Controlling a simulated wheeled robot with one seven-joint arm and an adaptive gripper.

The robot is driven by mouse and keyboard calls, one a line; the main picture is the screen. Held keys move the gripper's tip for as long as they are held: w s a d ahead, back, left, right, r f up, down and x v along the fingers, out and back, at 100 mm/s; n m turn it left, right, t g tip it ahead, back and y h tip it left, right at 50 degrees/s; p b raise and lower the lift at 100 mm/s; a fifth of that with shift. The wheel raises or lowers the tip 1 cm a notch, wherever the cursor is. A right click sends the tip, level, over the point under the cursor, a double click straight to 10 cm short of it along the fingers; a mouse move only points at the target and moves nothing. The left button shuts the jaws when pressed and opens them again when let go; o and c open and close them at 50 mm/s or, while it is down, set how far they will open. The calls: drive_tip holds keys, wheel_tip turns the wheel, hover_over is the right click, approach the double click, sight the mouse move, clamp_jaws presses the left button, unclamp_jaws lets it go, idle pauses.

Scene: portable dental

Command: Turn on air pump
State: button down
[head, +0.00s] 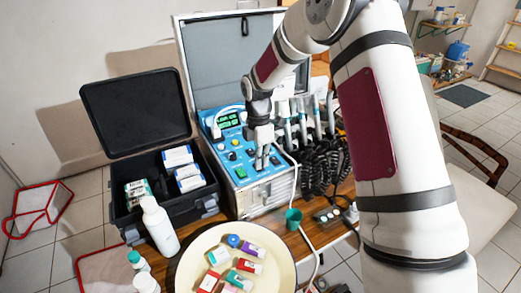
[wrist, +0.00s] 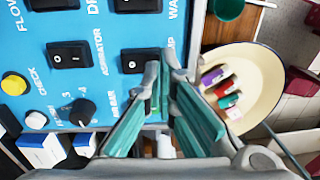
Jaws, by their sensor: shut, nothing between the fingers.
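The blue control panel (head: 229,150) is on the front of the open metal dental case, below my gripper in the head view. In the wrist view, a black rocker switch (wrist: 133,62) lies just left of my fingertips. Its label is partly covered by a finger; only the end, seemingly "MP", shows. My gripper (wrist: 162,68) is shut and empty, its tips over or beside the right edge of that switch. I cannot tell whether they touch it. In the head view my gripper (head: 263,165) is over the panel's right part.
Another black rocker (wrist: 70,55), labelled aspirator, and a black knob (wrist: 83,112) are close by. Coiled black hoses and handpieces (head: 322,160) stand right of the panel. A cream bowl (head: 183,268) with small bottles is in front. A black case (head: 128,205) stands left.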

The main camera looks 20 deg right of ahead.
drive_tip(key=shift+f, duration=0.25)
drive_tip(key=shift+s+f, duration=0.25)
drive_tip(key=shift+f, duration=0.2)
drive_tip(key=shift+w, duration=0.15)
drive_tip(key=shift+w+a+r+b, duration=0.1)
drive_tip(key=shift+w+r+b, duration=0.15)
drive_tip(key=shift+w+b, duration=0.4)
drive_tip(key=shift+r, duration=0.1)
wheel_tip(320, 180, up, 12)
drive_tip(key=shift+w, duration=0.4)
drive_tip(key=shift+a, duration=0.1)
